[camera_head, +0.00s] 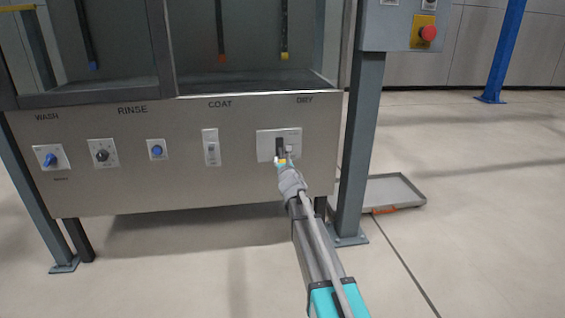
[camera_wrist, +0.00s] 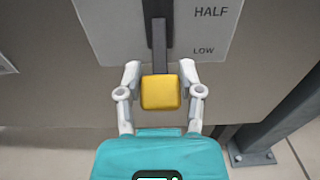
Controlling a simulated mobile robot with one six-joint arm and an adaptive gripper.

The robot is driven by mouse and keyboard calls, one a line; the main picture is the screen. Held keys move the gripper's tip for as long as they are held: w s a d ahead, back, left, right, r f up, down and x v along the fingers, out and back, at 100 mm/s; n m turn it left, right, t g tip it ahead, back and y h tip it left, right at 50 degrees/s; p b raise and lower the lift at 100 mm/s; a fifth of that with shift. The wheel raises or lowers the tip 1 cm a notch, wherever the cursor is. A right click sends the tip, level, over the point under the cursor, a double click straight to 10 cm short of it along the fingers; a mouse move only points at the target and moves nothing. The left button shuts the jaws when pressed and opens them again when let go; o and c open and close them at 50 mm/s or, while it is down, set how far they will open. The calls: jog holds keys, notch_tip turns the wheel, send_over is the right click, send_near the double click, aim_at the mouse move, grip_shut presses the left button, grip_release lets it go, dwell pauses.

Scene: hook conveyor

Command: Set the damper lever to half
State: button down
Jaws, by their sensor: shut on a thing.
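The damper lever has a yellow knob (camera_wrist: 160,92) on a dark stem (camera_wrist: 159,48) that runs from a vertical slot in a pale plate. The plate (camera_head: 265,145) is under the DRY label at the right end of the panel in the head view. In the wrist view the plate (camera_wrist: 215,45) reads HALF, with LOW below it. The knob appears lower than LOW in the picture, but it stands out from the plate, so the lever's exact setting is unclear. My gripper (camera_wrist: 160,78) is shut on the yellow knob, one finger on each side. In the head view my gripper (camera_head: 283,163) partly hides the lever.
The panel also carries a blue WASH knob (camera_head: 50,160), a RINSE dial (camera_head: 102,154), a blue knob (camera_head: 156,150) and a COAT switch (camera_head: 211,148). A grey post (camera_head: 358,150) stands close right of the plate. A tray (camera_head: 385,191) lies on the floor behind it.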

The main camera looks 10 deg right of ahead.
aim_at(283, 161)
jog(key=shift+s+r+p, duration=0.15)
jog(key=shift+r+p, duration=0.9)
jog(key=shift+r, duration=0.2)
jog(key=shift+r+p, duration=0.75)
jog(key=shift+r, duration=0.05)
jog(key=shift+c, duration=1.2)
grip_release()
jog(key=shift+s, duration=0.15)
jog(key=s, duration=1.1)
jog(key=shift+s, duration=0.35)
jog(key=shift+d, duration=0.1)
